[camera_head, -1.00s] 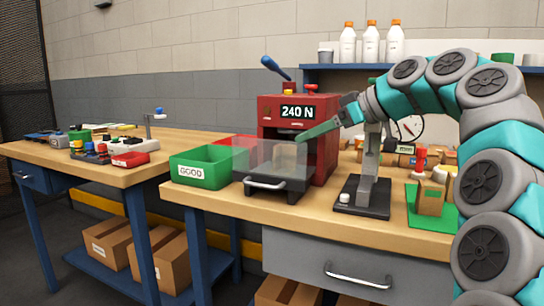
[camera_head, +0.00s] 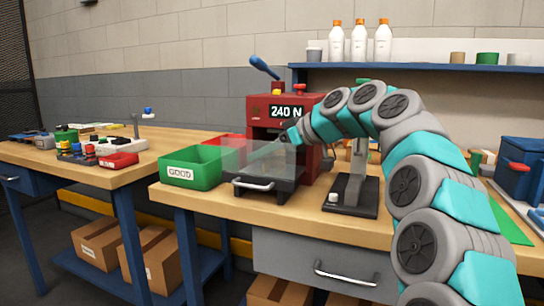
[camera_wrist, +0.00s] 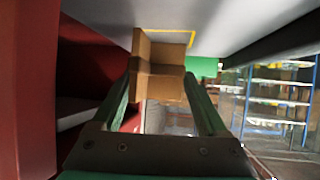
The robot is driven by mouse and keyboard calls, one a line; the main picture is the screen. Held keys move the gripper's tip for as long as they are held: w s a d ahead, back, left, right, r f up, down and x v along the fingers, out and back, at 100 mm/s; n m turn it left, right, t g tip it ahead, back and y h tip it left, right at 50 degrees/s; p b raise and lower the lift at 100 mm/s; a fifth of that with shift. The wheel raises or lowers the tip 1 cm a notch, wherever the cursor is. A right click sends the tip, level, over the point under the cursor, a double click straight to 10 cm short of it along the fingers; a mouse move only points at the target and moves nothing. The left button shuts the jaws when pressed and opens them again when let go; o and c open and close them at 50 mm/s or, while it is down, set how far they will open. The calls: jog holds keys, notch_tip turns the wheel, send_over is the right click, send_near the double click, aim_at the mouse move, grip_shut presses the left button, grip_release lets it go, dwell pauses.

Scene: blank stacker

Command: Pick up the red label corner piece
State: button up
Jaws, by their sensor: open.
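A brown, stepped corner piece (camera_wrist: 160,84) shows in the wrist view, ahead of my palm. No red label is visible on it, so I cannot tell which piece it is. My gripper (camera_wrist: 160,76) is open, with one green finger on each side of the piece; whether they touch it is unclear. In the head view my gripper (camera_head: 264,153) reaches into the front of the red press (camera_head: 262,110), at the clear guard above its drawer (camera_head: 262,187). The piece is not clearly visible there.
A green GOOD bin (camera_head: 193,168) stands left of the press, with a red bin (camera_head: 230,142) behind. A black-based stand (camera_head: 350,195) is close on the right. A blue box (camera_head: 520,165) is far right. In the wrist view, a red wall (camera_wrist: 25,90) is close on the left.

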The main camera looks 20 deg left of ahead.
jog(key=shift+w+a+f, duration=0.1)
jog(key=shift+a, duration=0.15)
grip_shut()
dwell(0.4)
jog(key=shift+s, duration=0.2)
